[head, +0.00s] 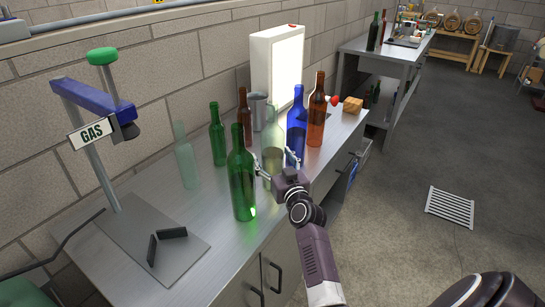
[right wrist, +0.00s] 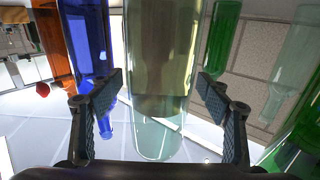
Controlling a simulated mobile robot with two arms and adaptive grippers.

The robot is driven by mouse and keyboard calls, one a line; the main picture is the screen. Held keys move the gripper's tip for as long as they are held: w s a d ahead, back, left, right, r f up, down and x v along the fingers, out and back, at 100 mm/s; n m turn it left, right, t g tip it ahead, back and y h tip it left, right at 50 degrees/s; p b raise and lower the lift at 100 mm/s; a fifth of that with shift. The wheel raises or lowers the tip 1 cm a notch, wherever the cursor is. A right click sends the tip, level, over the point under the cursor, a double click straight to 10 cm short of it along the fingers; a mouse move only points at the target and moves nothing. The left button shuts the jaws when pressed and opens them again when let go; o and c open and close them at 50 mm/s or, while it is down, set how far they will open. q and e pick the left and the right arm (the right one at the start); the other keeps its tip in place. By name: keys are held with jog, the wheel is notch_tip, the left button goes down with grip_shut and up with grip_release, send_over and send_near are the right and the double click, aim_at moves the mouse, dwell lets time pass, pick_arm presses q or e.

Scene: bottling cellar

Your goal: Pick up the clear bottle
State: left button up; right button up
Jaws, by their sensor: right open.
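A clear, faintly green bottle (head: 273,128) stands upright on the steel bench, among several coloured bottles. In the right wrist view the clear bottle (right wrist: 163,50) fills the middle, between my right gripper's fingers. My right gripper (head: 275,166) is open around the lower part of this bottle, with a visible gap on each side in the wrist view (right wrist: 160,88). A second pale, see-through bottle (head: 184,158) stands farther left on the bench. My left gripper is not in view.
A blue bottle (head: 296,125) and brown bottle (head: 317,110) stand close on the right. Green bottles (head: 242,180) (head: 217,135) stand on the left. A lit panel (head: 278,65) is behind. The gas stand (head: 103,165) is at left.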

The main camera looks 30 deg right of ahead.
jog(key=c, duration=1.7)
jog(key=shift+r, duration=0.65)
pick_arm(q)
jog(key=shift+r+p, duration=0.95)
pick_arm(e)
notch_tip(320, 180, up, 19)
jog(key=shift+f, duration=0.1)
